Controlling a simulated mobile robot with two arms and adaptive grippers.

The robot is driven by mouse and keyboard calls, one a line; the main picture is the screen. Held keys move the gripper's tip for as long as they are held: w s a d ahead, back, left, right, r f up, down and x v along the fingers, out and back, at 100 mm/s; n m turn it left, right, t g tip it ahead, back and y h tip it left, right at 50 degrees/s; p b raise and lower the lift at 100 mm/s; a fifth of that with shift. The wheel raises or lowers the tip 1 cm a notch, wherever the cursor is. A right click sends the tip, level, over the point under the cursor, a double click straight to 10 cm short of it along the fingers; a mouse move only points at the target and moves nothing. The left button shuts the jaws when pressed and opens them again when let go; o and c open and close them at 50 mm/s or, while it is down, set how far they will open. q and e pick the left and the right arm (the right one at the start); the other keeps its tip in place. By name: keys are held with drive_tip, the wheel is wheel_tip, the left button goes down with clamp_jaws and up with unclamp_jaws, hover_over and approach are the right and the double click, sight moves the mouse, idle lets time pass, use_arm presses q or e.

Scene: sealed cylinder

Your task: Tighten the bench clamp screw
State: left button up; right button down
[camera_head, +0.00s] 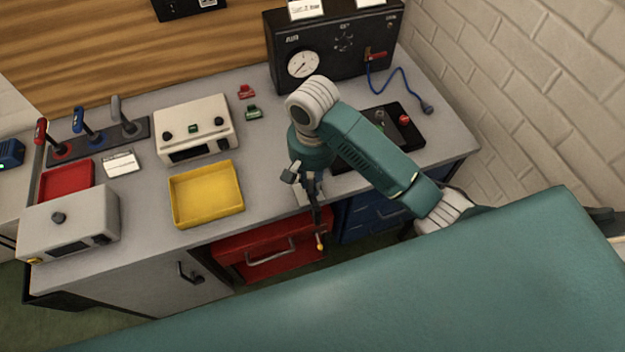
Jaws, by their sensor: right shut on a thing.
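The bench clamp (319,222) sits at the front edge of the grey workbench, above the red drawer. Its dark screw part hangs down in front of the edge and ends in an orange tip. My right gripper (308,188) reaches down over the bench edge and is shut at the clamp. The wrist and fingers cover the upper part of the clamp, so the exact contact on the screw is hard to see. My left gripper is not in view.
A yellow tray (206,221) and a cream instrument box (196,155) stand left of the clamp. A black gauge panel (340,90) with a blue cable is at the back. A red drawer (262,272) and blue drawer (372,215) are below. Brick wall at right.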

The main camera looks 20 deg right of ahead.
drive_tip(key=n, duration=0.6)
drive_tip(key=shift+f, duration=0.15)
drive_tip(key=n, duration=0.6)
drive_tip(key=shift+f, duration=0.1)
drive_tip(key=n, duration=1)
drive_tip(key=shift+a+n, duration=0.2)
drive_tip(key=shift+n, duration=0.2)
drive_tip(key=c, duration=1.6)
unclamp_jaws()
drive_tip(key=shift+w, duration=0.3)
